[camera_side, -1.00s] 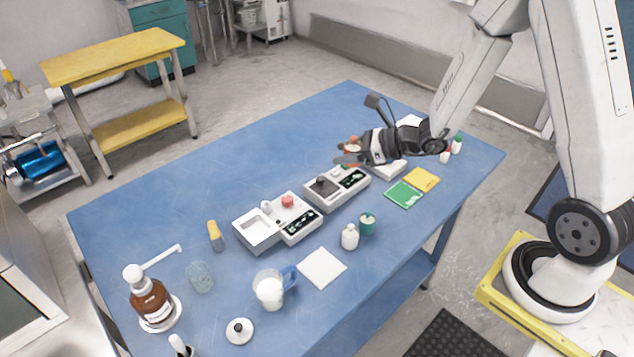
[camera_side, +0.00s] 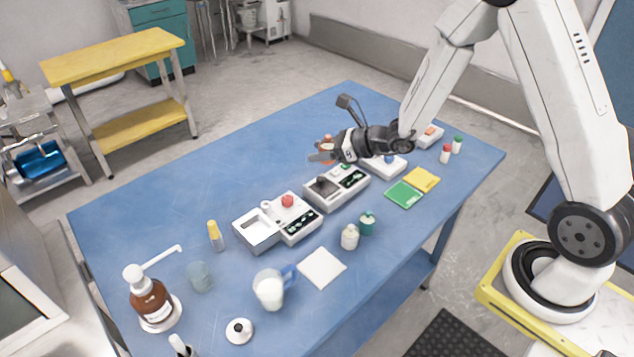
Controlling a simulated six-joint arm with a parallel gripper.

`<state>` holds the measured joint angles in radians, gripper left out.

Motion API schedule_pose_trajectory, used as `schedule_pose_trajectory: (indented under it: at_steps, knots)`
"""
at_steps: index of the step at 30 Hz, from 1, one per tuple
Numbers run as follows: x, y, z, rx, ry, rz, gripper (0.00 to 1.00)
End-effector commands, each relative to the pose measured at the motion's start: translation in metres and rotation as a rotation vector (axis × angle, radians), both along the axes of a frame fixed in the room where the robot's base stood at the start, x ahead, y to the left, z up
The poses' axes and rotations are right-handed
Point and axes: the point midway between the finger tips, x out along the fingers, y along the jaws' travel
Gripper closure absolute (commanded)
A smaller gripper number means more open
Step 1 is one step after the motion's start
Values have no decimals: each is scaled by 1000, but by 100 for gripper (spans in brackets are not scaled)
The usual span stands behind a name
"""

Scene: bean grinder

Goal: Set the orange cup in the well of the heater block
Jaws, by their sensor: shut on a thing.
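The orange cup (camera_side: 327,141) is small in the side view, between the fingers of my gripper (camera_side: 320,153). My gripper is shut on it and partly hides it. It is held above the blue table, behind and left of a grey device with a dark square top (camera_side: 323,185), which looks like the heater block. Whether this block has an open well cannot be made out at this size. The cup looks roughly upright and apart from the device.
Small bottles (camera_side: 349,237), a white pad (camera_side: 321,268) and a milk jug (camera_side: 269,291) are in front. The table's back left is clear.

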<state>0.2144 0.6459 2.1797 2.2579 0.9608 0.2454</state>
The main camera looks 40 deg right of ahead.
Motion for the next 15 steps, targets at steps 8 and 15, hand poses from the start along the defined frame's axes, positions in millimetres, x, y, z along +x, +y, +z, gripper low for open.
schedule_pose_trajectory:
  at_steps: [8, 15]
  knots:
    - [34, 13, -25, 4, 3, 33, 100]
    - [42, 16, -31, 6, 3, 39, 100]
